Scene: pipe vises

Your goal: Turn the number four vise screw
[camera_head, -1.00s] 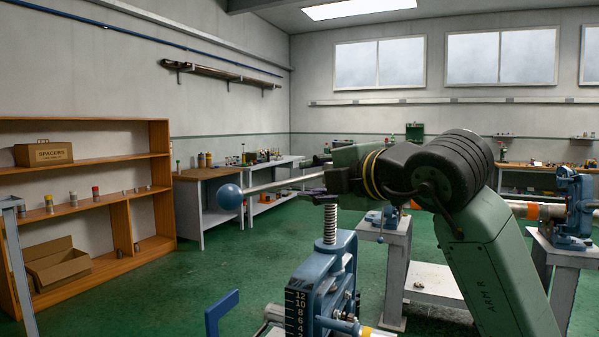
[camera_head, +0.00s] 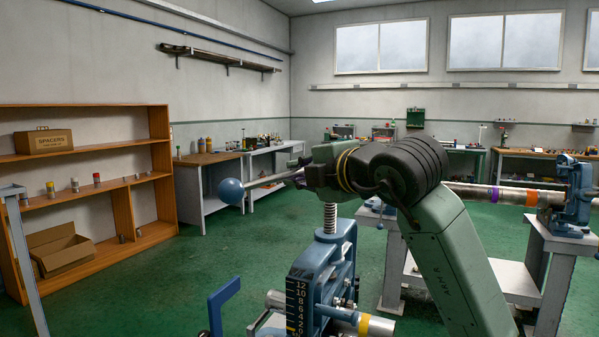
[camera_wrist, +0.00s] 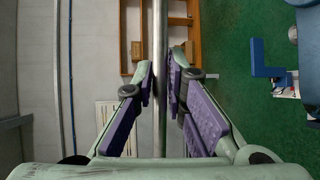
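A blue pipe vise (camera_head: 325,290) with a number scale on its front stands in the foreground of the head view. I see no vise number on it. Its threaded screw (camera_head: 330,216) rises upright from the top. A slim metal handle bar (camera_head: 262,183) with a blue ball end (camera_head: 231,191) runs to the left from my gripper (camera_head: 301,176), above the vise. In the wrist view the bar (camera_wrist: 160,40) passes between the purple-padded fingers of my gripper (camera_wrist: 161,80). The fingertips lie close against it on both sides. My wrist hides the bar's other end.
A pipe (camera_head: 368,325) with a yellow band sits in the vise. A blue crank lever (camera_head: 223,300) sticks out at its left. Another blue vise (camera_head: 575,195) on a stand holds a pipe at right. A wooden shelf (camera_head: 125,190) stands at left. Green floor between is open.

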